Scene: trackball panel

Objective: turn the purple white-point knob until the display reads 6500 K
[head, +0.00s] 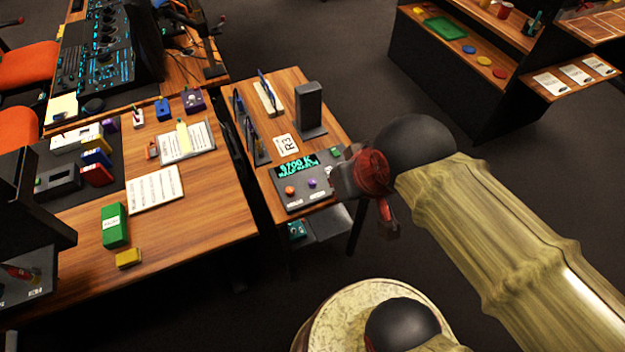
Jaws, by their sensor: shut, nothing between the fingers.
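A dark control panel (290,206) lies on the small wooden table. Its green-lit display (298,166) seems to read 5700 K, but the first digit is hard to make out. The purple knob (312,184) sits in the panel's middle, below the display, and is in plain view. A green button (335,152) is at the panel's upper right. My gripper (343,181) is shut and empty, at the panel's right edge, apart from the purple knob. Its fingertips are small and dark here.
The small table (318,217) also bears a dark upright stand (309,108), an R3 card (285,144) and a rack (251,135). A larger desk (215,215) is at left. A dark shelf unit (440,75) stands at upper right. Open floor lies between.

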